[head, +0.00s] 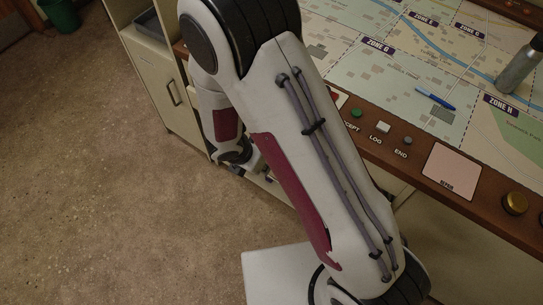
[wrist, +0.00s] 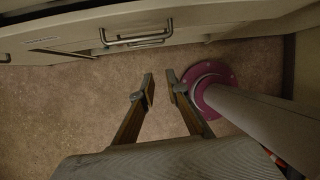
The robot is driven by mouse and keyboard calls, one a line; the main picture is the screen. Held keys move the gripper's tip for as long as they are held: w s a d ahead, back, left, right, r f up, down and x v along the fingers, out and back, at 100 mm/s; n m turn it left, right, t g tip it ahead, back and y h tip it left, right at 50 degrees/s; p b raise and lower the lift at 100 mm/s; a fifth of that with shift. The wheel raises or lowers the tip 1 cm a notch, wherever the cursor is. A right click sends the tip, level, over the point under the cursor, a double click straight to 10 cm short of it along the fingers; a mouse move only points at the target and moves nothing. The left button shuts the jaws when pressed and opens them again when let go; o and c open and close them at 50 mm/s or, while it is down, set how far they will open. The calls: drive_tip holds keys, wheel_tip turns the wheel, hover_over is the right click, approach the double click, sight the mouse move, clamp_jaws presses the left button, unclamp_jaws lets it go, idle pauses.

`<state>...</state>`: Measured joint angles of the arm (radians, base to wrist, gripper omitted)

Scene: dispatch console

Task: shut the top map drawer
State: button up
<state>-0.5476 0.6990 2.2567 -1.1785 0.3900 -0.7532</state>
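Beige drawer fronts (wrist: 60,36) run across the top of the wrist view. Two metal bar handles (wrist: 140,38) show there, one almost overlapping the other. A narrow gap shows near the lower edge, left of the handles. I cannot tell how far the top map drawer stands out. My gripper (wrist: 162,88) is open and empty, its two fingers apart below the handles in the wrist view and touching nothing. In the head view my gripper (head: 238,157) is small and dark beside the console's front, and my arm hides most of the drawers.
The console top (head: 380,70) carries a zone map, a blue pen (head: 436,101) and a grey bottle (head: 519,64). A wooden button rail (head: 400,150) edges it. A cabinet door (head: 150,60) with a handle stands left of my arm. The carpet at left is clear; a green bin (head: 60,14) stands far back.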

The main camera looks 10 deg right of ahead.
drive_tip(key=s+a+f+m+g+y, duration=0.2)
drive_tip(key=s+a+f+m+g, duration=0.15)
drive_tip(key=s+a+f, duration=0.8)
drive_tip(key=w+a+f+m+t+y, duration=0.35)
drive_tip(key=a+f+m, duration=0.35)
drive_tip(key=f, duration=0.4)
drive_tip(key=w+d+m+t+h, duration=0.4)
drive_tip(key=w+d+m+t, duration=0.15)
drive_tip(key=w, duration=0.45)
drive_tip(key=w+d+r+m+t+h, duration=0.1)
drive_tip(key=d+r+m+t+h, duration=0.2)
drive_tip(key=d+r+h, duration=0.6)
drive_tip(key=d+r, duration=0.2)
drive_tip(key=d, duration=0.1)
drive_tip(key=shift+w+d+r, duration=0.3)
drive_tip(key=shift+w+r, duration=0.1)
